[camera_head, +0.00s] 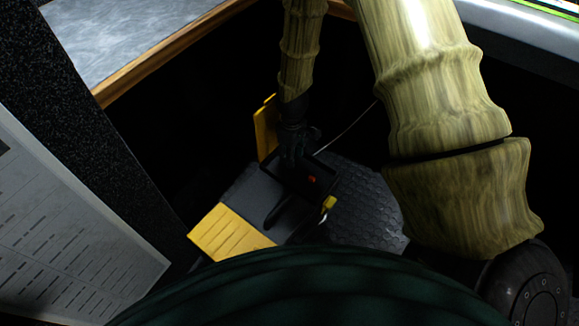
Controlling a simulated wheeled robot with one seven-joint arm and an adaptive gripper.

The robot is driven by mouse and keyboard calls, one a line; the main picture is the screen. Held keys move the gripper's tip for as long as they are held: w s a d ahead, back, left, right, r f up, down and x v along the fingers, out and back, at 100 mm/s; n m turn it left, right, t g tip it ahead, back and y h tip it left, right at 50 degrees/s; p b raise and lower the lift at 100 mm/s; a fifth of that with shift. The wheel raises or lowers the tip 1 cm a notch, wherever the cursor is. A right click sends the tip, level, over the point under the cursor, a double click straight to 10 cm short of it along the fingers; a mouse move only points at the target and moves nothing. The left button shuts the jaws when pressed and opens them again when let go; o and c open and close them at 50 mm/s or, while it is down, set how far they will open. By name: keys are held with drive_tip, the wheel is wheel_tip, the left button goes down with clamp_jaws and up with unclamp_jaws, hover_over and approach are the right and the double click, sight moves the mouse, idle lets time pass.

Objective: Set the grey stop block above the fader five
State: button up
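I cannot make out the grey stop block or fader five in the head view. My gripper (296,152) hangs at the lower end of my wood-patterned arm, near the middle of the view. It is dark against a dark background, so its fingers and anything between them cannot be made out.
A grey worktop (130,35) with a wooden edge is at the upper left. A pale panel with dark printed lines (70,240) and a speckled black upright (85,120) stand at the left. A pale surface (500,30) runs along the upper right. The space between is very dark.

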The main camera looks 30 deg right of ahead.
drive_tip(key=shift+a+f+b, duration=0.15)
drive_tip(key=shift+f+b, duration=1.35)
drive_tip(key=shift+f, duration=0.85)
clamp_jaws()
